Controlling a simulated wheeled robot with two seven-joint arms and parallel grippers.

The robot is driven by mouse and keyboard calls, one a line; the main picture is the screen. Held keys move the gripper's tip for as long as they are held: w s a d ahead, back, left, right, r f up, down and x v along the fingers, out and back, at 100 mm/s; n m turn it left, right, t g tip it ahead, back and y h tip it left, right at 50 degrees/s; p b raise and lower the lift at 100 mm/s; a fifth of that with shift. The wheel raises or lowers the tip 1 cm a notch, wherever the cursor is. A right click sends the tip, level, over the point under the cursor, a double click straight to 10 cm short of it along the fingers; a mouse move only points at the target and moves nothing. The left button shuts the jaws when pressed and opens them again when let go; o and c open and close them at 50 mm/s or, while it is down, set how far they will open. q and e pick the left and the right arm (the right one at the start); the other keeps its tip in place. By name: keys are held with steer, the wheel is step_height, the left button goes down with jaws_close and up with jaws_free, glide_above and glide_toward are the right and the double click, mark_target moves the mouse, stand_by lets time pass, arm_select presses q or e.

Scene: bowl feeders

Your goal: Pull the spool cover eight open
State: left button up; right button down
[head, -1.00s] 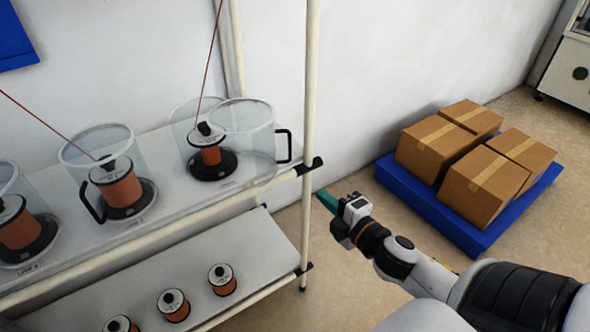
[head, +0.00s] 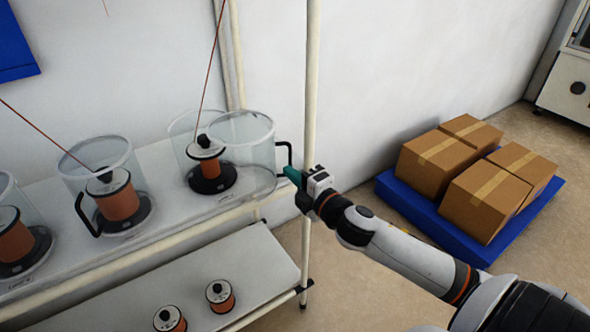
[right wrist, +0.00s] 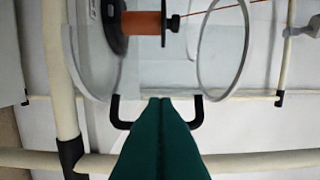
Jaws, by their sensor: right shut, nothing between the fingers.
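The spool cover at the right end of the upper shelf is a clear cylinder in two halves (head: 262,128), with a black handle (head: 289,150) on its right side. The front half stands swung out to the right of the copper spool (head: 206,168). My right gripper (head: 288,174) has its teal fingers shut and empty, at the lower end of the handle. In the right wrist view the fingertips (right wrist: 160,100) lie across the middle of the handle (right wrist: 198,114) and hide part of it; I cannot tell whether they touch it. My left gripper is not in view.
More covered spools (head: 117,195) stand to the left, and small spools (head: 220,296) sit on the lower shelf. Boxes on a blue pallet (head: 430,215) stand on the floor at right.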

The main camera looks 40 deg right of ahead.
steer(key=shift+w+d, duration=0.85)
steer(key=d, duration=0.1)
steer(key=w+d, duration=0.1)
steer(key=d, duration=0.1)
steer(key=w+d, duration=0.1)
steer(key=shift+w+d+p, duration=0.15)
steer(key=shift+d+p, duration=0.2)
steer(key=shift+f, duration=0.1)
